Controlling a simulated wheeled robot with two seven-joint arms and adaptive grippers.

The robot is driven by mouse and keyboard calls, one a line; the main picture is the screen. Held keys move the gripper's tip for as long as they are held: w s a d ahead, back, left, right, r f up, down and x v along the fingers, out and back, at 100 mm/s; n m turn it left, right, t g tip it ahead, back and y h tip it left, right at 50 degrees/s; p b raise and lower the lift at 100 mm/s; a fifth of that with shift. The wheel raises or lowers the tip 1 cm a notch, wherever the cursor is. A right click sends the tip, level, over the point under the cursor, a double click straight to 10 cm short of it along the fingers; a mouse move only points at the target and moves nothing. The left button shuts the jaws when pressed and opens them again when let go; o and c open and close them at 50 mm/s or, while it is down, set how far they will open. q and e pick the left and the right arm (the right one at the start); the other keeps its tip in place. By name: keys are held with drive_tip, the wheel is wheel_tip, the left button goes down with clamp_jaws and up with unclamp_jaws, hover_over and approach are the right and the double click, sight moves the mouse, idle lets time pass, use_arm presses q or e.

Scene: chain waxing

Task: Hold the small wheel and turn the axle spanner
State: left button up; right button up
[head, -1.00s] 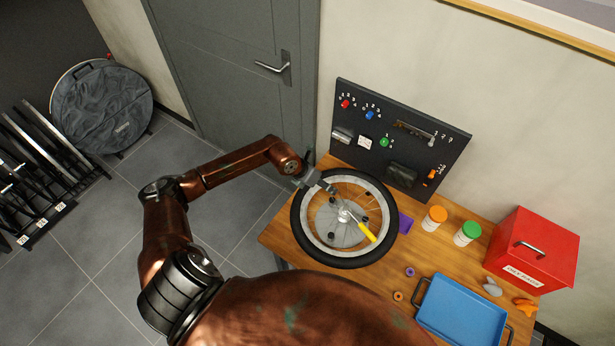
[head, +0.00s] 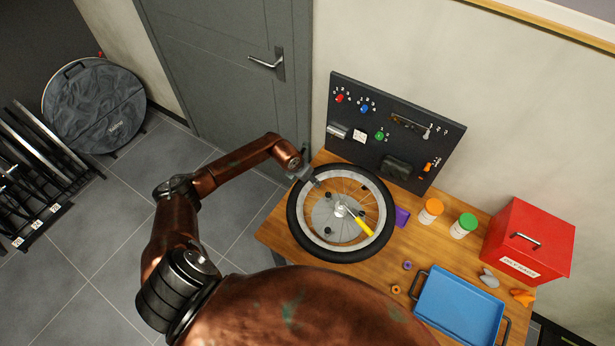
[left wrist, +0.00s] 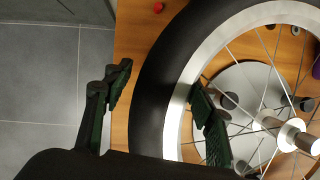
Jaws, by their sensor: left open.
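The small wheel (head: 299,234), with a black tyre, silver rim and thin spokes, lies flat on the wooden bench. The axle spanner (head: 361,225), with a yellow handle, sits at the hub and points to the lower right. My left gripper (head: 314,181) is open at the wheel's upper-left edge. In the left wrist view its fingers (left wrist: 162,108) lie on either side of the tyre (left wrist: 152,95), one outside it and one inside the rim over the spokes. I cannot tell whether they touch the wheel. The spanner's handle is outside the wrist view. My right gripper is not in view.
A black tool board (head: 395,130) stands behind the wheel. Two jars, orange-lidded (head: 431,211) and green-lidded (head: 463,226), a red box (head: 527,242) and a blue tray (head: 459,309) are to the right. A purple item (head: 402,216) lies close beside the tyre.

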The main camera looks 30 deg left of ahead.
use_arm(q)
drive_tip(key=shift+c, duration=0.6)
clamp_jaws()
idle(0.4)
